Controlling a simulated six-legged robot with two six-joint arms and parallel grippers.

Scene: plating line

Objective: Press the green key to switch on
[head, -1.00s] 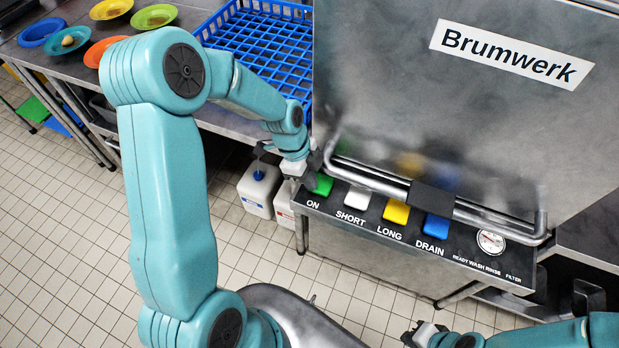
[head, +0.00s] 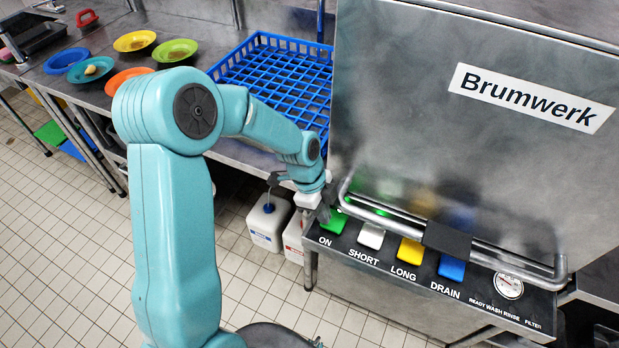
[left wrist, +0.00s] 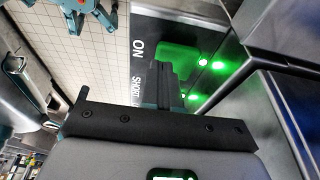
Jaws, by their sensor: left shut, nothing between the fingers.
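The green key (head: 335,222) labelled ON is at the left end of the machine's control panel (head: 385,262). My left gripper (head: 323,211) is shut and empty, its fingertips at the key's left edge. In the left wrist view the closed fingers (left wrist: 164,84) point at the green key (left wrist: 180,57) and overlap its near edge; I cannot tell whether they touch it. A small green light (head: 380,212) shines on the machine behind the key, and bright green spots show beside the key in the left wrist view. My right gripper is out of view.
White, yellow and blue keys (head: 371,235) (head: 411,251) (head: 452,268) continue the row to the right. A metal bar handle (head: 510,262) runs above them. A blue rack (head: 275,85) stands on the counter, with coloured plates (head: 136,41) farther left. White canisters (head: 268,222) stand below.

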